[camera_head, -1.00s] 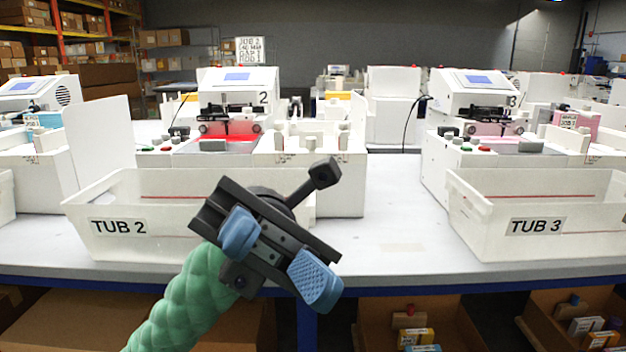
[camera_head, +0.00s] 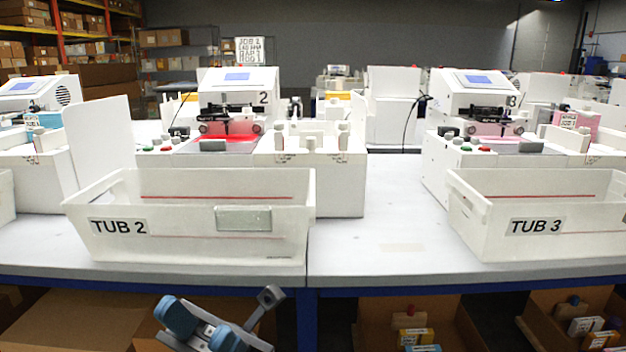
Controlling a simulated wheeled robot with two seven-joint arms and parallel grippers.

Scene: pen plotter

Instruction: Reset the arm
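My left gripper (camera_head: 203,330) shows at the bottom of the head view, left of the middle, below the table's front edge. Its two blue finger pads stand apart with nothing between them. The picture's lower edge cuts it off, and its arm is hidden. My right gripper is not in view.
TUB 2 (camera_head: 180,248) and TUB 3 (camera_head: 540,247) stand at the front of the white table (camera_head: 385,262). White plotter machines (camera_head: 235,97) stand behind them. The table between the tubs is clear. Open boxes with small items (camera_head: 412,338) are below the table.

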